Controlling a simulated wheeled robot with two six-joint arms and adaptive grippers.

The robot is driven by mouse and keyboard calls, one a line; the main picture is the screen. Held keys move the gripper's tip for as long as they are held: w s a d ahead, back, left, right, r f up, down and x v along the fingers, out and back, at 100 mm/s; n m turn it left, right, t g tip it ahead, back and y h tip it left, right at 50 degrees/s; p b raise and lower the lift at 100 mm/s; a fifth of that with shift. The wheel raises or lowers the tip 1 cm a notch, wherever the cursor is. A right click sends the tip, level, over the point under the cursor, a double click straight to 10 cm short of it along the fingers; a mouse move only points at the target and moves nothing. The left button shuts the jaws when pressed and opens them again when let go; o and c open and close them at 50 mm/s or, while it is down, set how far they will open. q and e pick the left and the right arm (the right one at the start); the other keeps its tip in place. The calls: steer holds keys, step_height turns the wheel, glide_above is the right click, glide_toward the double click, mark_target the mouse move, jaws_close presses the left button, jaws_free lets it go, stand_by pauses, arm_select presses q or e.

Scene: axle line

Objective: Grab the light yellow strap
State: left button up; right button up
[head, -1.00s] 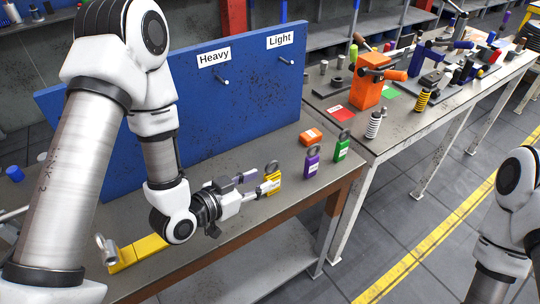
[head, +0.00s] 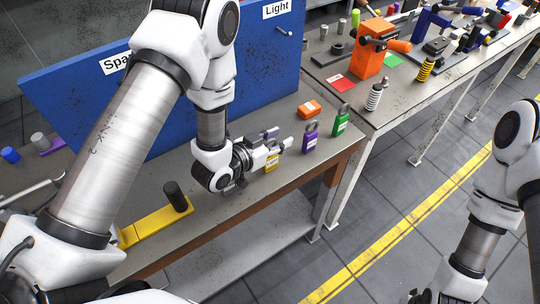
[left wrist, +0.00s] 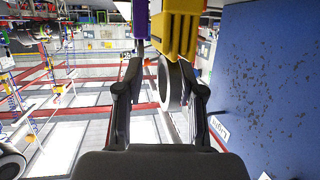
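The yellow strap (head: 272,163) is a small yellow block with a white label, upright on the near table. My left gripper (head: 280,138) is at its top in the head view and hides its ring there. In the left wrist view, the yellow body (left wrist: 178,35) is at the top and its grey ring (left wrist: 173,82) lies between the two spread fingers of the left gripper (left wrist: 160,92). The ring is nearer the right finger, with a gap to the left one. My right arm is at the right edge; its gripper does not show.
A blue panel (head: 70,100) rises behind. A yellow bar (head: 155,222) with a black cylinder (head: 177,196) lies at the near left.

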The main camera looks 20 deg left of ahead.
arm_select(q)
jaws_close()
